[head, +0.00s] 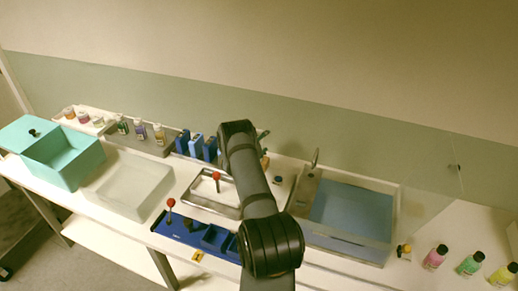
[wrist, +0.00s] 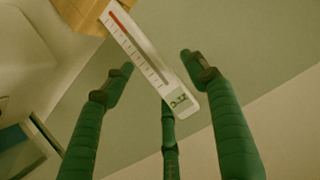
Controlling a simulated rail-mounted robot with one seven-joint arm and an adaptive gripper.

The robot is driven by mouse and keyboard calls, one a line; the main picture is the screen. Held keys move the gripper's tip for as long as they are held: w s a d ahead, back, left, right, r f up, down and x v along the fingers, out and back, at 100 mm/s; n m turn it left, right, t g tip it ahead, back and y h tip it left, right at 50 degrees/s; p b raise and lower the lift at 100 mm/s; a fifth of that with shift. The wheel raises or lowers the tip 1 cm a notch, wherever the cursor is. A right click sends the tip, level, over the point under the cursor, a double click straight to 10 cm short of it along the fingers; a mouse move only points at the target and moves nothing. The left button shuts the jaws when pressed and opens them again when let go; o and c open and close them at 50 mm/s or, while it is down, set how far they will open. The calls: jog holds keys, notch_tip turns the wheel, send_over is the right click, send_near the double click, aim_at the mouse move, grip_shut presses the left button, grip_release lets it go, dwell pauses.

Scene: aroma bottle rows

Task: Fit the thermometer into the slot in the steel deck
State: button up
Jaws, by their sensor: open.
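The thermometer (wrist: 140,47) is a white strip with a red line, tick marks and a small display at its lower end. In the wrist view it stands tilted, its upper end by a wooden block (wrist: 82,14). My gripper (wrist: 158,68) has its green fingers spread apart, with the thermometer in the gap between them. I see no finger clearly touching it. In the head view my arm hides most of the gripper and the thermometer. A steel strip (head: 302,188) beside the blue-floored basin may be the deck; I cannot make out its slot.
The blue-floored basin (head: 352,212) has a tap at its left. Bottles (head: 471,263) stand at right; more stand on a grey shelf (head: 178,137). A teal box (head: 62,160), a white tray (head: 130,185) and a blue rack (head: 185,230) fill the left and front.

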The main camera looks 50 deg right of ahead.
jog(key=shift+d+f, duration=0.1)
jog(key=shift+d, duration=0.15)
jog(key=shift+c, duration=0.5)
grip_shut()
